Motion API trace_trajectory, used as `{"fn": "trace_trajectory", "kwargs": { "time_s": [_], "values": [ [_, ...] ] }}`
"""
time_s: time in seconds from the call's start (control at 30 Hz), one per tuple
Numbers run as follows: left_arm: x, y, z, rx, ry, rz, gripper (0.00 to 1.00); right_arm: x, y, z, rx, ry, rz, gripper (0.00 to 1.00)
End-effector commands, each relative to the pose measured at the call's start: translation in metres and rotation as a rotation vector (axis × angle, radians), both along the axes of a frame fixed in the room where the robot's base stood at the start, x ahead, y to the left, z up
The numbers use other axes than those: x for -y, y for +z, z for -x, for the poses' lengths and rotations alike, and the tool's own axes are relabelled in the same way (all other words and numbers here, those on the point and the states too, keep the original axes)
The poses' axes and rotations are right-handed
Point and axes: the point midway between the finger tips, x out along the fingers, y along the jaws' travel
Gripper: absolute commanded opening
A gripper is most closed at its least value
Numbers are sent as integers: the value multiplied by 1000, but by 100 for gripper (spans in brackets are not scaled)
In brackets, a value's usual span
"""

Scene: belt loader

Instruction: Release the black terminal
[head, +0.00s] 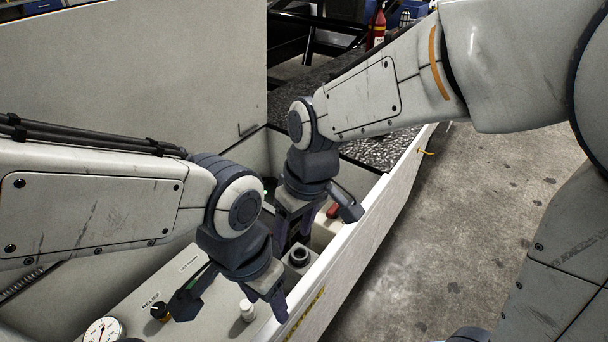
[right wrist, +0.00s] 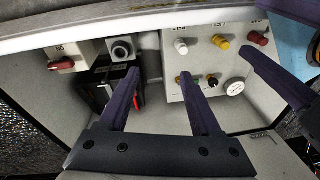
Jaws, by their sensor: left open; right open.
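I cannot clearly make out the black terminal. A dark box (right wrist: 98,92) with a red part (right wrist: 140,94) on its side sits in the bay in the right wrist view, partly behind one finger of my right gripper (right wrist: 160,77). That gripper is open, with nothing visible held between its fingers. In the head view my right gripper (head: 291,232) points down into the bay. My left gripper (head: 230,300) is open over the control panel, near a white knob (head: 247,310); whether it touches the knob is unclear.
A red rotary switch (head: 333,210) and a round dark socket (head: 299,255) lie along the bay's outer wall (head: 370,225). The panel also carries a gauge (head: 104,330), a black and orange knob (head: 159,311), and a yellow knob (right wrist: 220,42). Concrete floor (head: 450,240) is open at the right.

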Motion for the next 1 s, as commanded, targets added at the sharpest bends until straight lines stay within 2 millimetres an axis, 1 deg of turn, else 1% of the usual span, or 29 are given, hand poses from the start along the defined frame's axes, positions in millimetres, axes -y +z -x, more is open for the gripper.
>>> {"fn": "trace_trajectory", "kwargs": {
  "time_s": [0.03, 0.17, 0.27, 0.37, 0.47, 0.5, 0.57, 0.6, 0.67, 0.7, 0.8, 0.9, 1.0],
  "values": [
    [0, 0, 0, 0, 0, 0, 57, -2, -2, -11, 3, 1, -5, 65],
    [0, 0, 0, 0, 0, 0, 57, -8, -7, -39, 17, 16, -23, 65],
    [0, -1, 0, 0, 0, 0, 57, -11, -12, -65, 28, 29, -37, 65],
    [0, -1, 0, 0, 0, 0, 57, -13, -21, -97, 46, 43, -53, 65],
    [0, -1, 0, 0, 0, 0, 57, -11, -36, -140, 72, 61, -71, 65],
    [0, -2, 0, 0, 0, 0, 57, -8, -45, -159, 84, 71, -78, 65],
    [0, -2, 0, 0, 0, 0, 57, -3, -58, -189, 108, 83, -90, 65],
    [0, -2, 0, 0, 0, 0, 57, 3, -69, -209, 123, 92, -95, 65],
    [0, -2, 0, 0, 0, 0, 57, 12, -84, -236, 149, 105, -103, 65],
    [0, -2, 0, 0, 0, 0, 57, 19, -95, -252, 163, 114, -106, 65],
    [0, -3, 0, 0, 0, 0, 57, 37, -120, -287, 202, 133, -113, 65],
    [0, -3, 0, 0, 0, 0, 57, 52, -139, -310, 233, 149, -114, 65],
    [0, -3, 0, 0, 0, 0, 57, 62, -151, -324, 253, 158, -114, 65]
  ]
}}
